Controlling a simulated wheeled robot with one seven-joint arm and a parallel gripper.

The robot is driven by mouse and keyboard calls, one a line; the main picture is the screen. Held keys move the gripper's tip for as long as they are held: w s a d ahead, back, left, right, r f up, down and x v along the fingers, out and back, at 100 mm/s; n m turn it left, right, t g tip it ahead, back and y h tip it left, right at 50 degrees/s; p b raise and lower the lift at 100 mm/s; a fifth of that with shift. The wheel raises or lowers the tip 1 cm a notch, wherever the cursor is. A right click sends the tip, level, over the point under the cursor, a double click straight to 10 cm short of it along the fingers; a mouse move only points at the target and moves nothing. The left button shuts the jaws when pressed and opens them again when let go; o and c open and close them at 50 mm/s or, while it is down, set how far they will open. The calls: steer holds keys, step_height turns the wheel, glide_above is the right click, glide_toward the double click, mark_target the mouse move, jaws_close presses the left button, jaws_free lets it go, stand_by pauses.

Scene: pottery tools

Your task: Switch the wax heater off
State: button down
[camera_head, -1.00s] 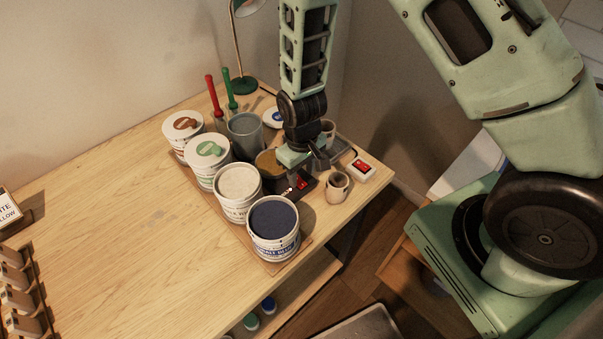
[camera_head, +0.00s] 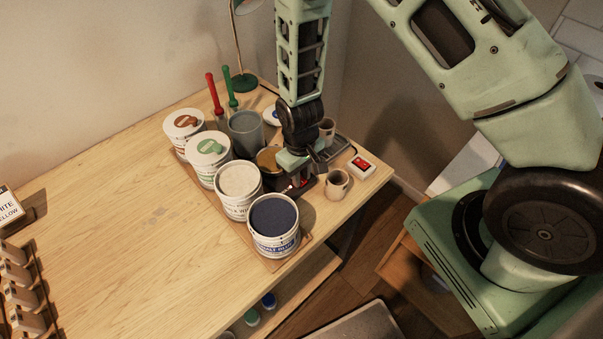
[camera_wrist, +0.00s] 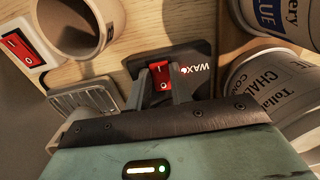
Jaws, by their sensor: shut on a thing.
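The wax heater is a dark unit with a pot of brown wax (camera_head: 268,158), partly hidden by my gripper in the head view. Its black switch panel (camera_wrist: 200,62) fills the upper middle of the wrist view and carries a white "WAX" label. A red rocker switch (camera_wrist: 161,74) marked I and O sits on that panel. My gripper (camera_wrist: 161,88) points down at the panel, its two grey fingers closed around the red switch. In the head view my gripper (camera_head: 302,178) is low at the heater's front, hiding much of the switch.
A clay cup (camera_head: 337,184) stands close to my gripper. The cobalt blue tub (camera_head: 274,240) and other glaze tubs stand left. The table's left half is mostly clear.

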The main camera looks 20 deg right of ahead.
steer(key=shift+w+a+g+h, duration=0.1)
steer(key=shift+w+g+h, duration=0.15)
steer(key=shift+g, duration=0.4)
steer(key=shift+w+g+h, duration=0.1)
steer(key=shift+g+h, duration=0.15)
steer(key=shift+g, duration=0.4)
steer(key=c, duration=1.2)
jaws_free()
steer(key=shift+c, duration=0.2)
steer(key=shift+r, duration=0.1)
steer(key=b+v, duration=0.4)
steer(key=v, duration=1.3)
steer(key=shift+r+b, duration=0.2)
steer(key=shift+b, duration=0.2)
